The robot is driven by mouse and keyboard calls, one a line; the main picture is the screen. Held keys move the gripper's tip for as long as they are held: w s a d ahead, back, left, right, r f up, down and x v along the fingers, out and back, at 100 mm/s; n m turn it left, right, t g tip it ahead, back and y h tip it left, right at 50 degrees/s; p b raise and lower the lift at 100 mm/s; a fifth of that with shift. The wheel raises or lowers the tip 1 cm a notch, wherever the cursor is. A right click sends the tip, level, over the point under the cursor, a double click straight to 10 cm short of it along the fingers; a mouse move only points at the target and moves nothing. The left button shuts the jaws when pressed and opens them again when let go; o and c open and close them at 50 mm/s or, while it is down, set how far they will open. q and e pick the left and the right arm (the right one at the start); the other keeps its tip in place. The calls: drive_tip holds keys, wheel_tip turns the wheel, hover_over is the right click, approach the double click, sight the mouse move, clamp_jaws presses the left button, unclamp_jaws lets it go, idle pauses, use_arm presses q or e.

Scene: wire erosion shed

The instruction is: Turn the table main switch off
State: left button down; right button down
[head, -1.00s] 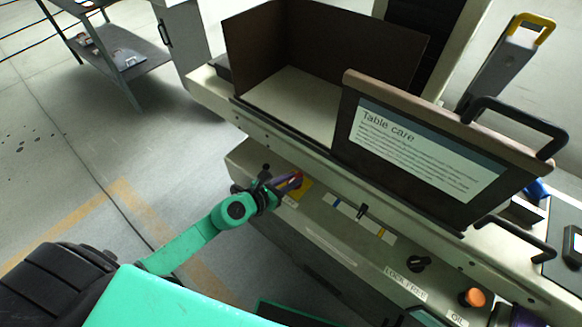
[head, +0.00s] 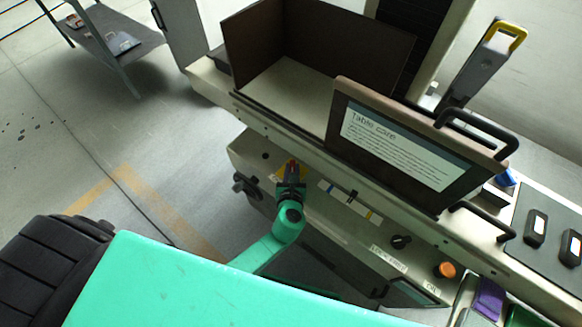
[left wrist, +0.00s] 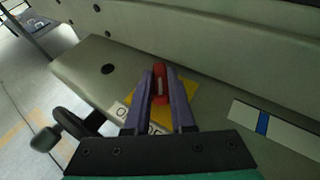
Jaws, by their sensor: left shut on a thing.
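The table main switch is a red handle (head: 291,168) on a yellow plate (head: 279,175) at the left end of the machine's front ledge. My left gripper (head: 291,181) is at it, its arm coming up from below. In the left wrist view my purple left fingers (left wrist: 160,98) are shut on the red handle (left wrist: 160,84), one on each side. There the handle points away from me, over the yellow plate (left wrist: 181,108). A white label by the plate is partly hidden by the fingers. My right gripper is not in view.
A handwheel (head: 247,185) sits just left of the switch. To the right are a slotted scale with a slider (head: 350,200), a black knob (head: 401,241) and an orange button (head: 445,270). A "Table care" board (head: 400,150) stands above the ledge. Open floor lies left.

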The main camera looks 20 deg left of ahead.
use_arm(q)
drive_tip(key=shift+d+f+n+g+y, duration=0.1)
drive_tip(key=shift+d+n+g+y, duration=0.15)
drive_tip(key=shift+n+y, duration=0.7)
drive_tip(key=shift+a, duration=0.1)
drive_tip(key=c, duration=0.8)
unclamp_jaws()
drive_tip(key=shift+o, duration=0.2)
drive_tip(key=b+v, duration=0.1)
drive_tip(key=v, duration=1.3)
drive_tip(key=shift+d, duration=0.3)
drive_tip(key=shift+s, duration=0.1)
